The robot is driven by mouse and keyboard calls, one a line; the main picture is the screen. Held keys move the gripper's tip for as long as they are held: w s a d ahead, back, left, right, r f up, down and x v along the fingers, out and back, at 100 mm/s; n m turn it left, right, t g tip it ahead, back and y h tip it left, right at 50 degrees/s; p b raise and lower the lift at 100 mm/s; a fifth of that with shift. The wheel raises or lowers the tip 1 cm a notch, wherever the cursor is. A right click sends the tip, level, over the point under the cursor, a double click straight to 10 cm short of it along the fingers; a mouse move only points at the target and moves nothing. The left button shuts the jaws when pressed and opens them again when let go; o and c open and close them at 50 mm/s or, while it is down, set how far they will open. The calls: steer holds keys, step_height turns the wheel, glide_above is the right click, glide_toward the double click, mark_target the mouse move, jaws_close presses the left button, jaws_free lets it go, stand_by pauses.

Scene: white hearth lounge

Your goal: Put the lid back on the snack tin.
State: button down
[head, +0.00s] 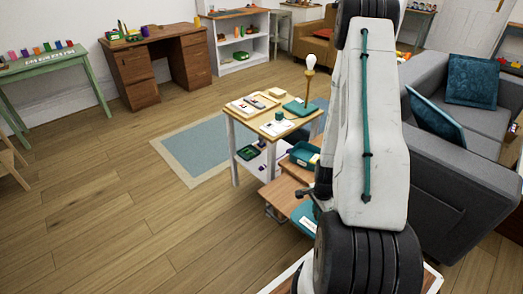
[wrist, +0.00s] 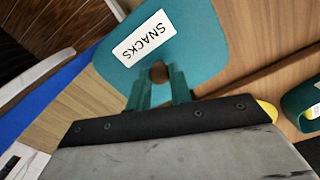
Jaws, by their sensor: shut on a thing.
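The lid is a teal, rounded plate with a white SNACKS label and a small brown knob; it fills the top middle of the wrist view (wrist: 196,58). My gripper (wrist: 158,78) is shut on the knob, its teal fingers on either side. In the head view the lid (head: 304,212) shows low beside my arm, near the lower wooden surface; I cannot tell whether it touches it. An open teal tin (head: 303,156) stands on the higher wooden surface, partly hidden by my arm. A teal container with a white label, likely that tin, is cut off at the wrist view's right edge (wrist: 292,104).
A small table (head: 249,119) with papers, a teal book and a lamp stands just behind the tin. A grey sofa (head: 447,180) is close on the right. Open wooden floor (head: 130,215) lies to the left, with a blue rug (head: 194,150).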

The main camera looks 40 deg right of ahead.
steer(key=shift+s+a+n, duration=0.1)
steer(key=shift+s+n, duration=0.3)
steer(key=shift+n, duration=0.7)
steer(key=shift+w+r+n, duration=0.3)
steer(key=shift+n, duration=0.4)
steer(key=w+r+n, duration=0.1)
steer(key=w, duration=0.1)
steer(key=w+a+r+n, duration=0.1)
steer(key=w+n, duration=0.1)
steer(key=w+r+n, duration=0.1)
steer(key=w+n, duration=0.1)
steer(key=shift+w+a, duration=0.2)
steer(key=shift+a, duration=0.15)
steer(key=w+a+r+n, duration=0.6)
steer(key=w+a, duration=0.3)
steer(key=a, duration=0.3)
steer(key=w+a+r+n, duration=0.6)
steer(key=w+a, duration=0.4)
steer(key=a, duration=0.3)
steer(key=shift+w+r+n, duration=0.2)
steer(key=shift+r+n, duration=0.1)
steer(key=shift+n, duration=0.1)
